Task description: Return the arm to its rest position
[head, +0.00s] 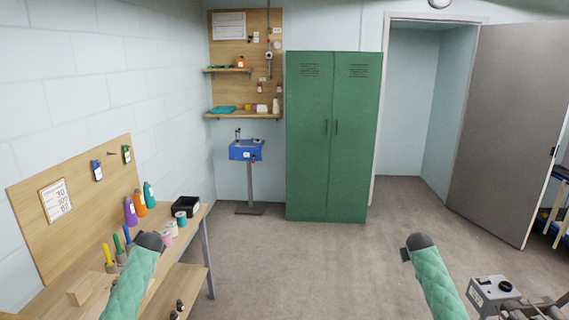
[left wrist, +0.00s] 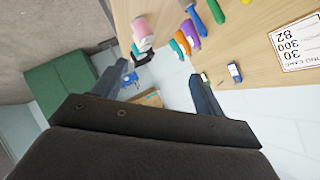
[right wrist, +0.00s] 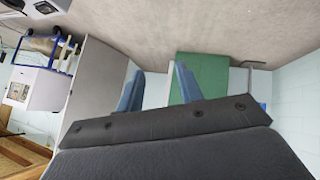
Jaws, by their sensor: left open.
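In the head view my left arm, in a green quilted sleeve, reaches over the workbench, with its dark gripper end (head: 150,241) near the spools. In the left wrist view the two blue-grey fingers of my left gripper (left wrist: 157,90) stand wide apart with nothing between them. My right arm rises from the lower right in the head view, its dark end (head: 415,245) over bare floor. In the right wrist view the fingers of my right gripper (right wrist: 159,88) are apart and empty, with a narrower gap.
The wooden workbench (head: 196,228) at left carries colored cones, spools, tools and a black bin (head: 185,207). Its pegboard (head: 85,185) stands behind. A green locker (head: 325,140), blue box on a stand (head: 247,151) and open door (head: 505,130) are farther back. The middle floor is clear.

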